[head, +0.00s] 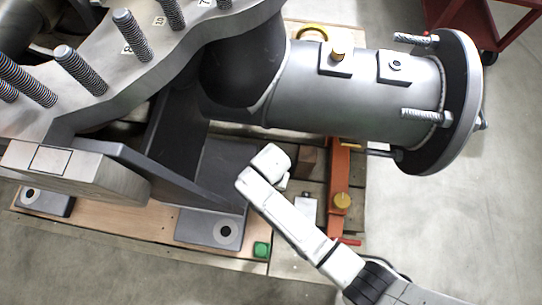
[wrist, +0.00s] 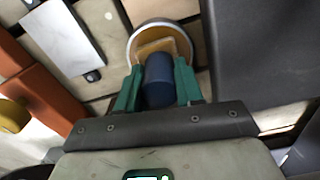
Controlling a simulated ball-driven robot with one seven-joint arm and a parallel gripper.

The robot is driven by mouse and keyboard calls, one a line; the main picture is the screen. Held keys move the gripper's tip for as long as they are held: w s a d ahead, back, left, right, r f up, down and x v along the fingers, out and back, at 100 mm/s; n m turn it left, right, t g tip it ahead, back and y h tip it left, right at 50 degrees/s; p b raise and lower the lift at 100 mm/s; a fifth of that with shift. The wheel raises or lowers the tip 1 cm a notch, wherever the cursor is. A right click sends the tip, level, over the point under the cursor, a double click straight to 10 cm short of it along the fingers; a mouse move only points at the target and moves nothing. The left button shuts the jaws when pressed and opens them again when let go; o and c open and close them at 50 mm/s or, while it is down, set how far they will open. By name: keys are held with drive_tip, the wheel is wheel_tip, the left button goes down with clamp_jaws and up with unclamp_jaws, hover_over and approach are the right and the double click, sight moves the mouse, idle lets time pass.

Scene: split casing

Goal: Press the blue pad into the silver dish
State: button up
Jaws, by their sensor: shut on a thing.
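In the wrist view, a dark blue pad (wrist: 159,82), round-sided like a short cylinder, sits between the green fingers of my gripper (wrist: 158,78). The fingers are shut on it. Just beyond its tip is the round silver dish (wrist: 187,42), with a pale rim and an amber-brown inside. The pad overlaps the dish's near edge in the picture; I cannot tell whether they touch. A tan square patch shows inside the dish. In the head view my white arm reaches in from the lower right, and the pad, dish and fingers are not distinguishable there.
A large grey flanged pipe (head: 355,95) lies above the work area. A dark steel foot (head: 210,222) is left of my arm. A light metal plate (wrist: 62,38) lies left of the dish.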

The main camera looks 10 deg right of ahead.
idle(0.4)
wheel_tip(320, 180, up, 7)
drive_tip(key=p, duration=0.8)
idle(0.4)
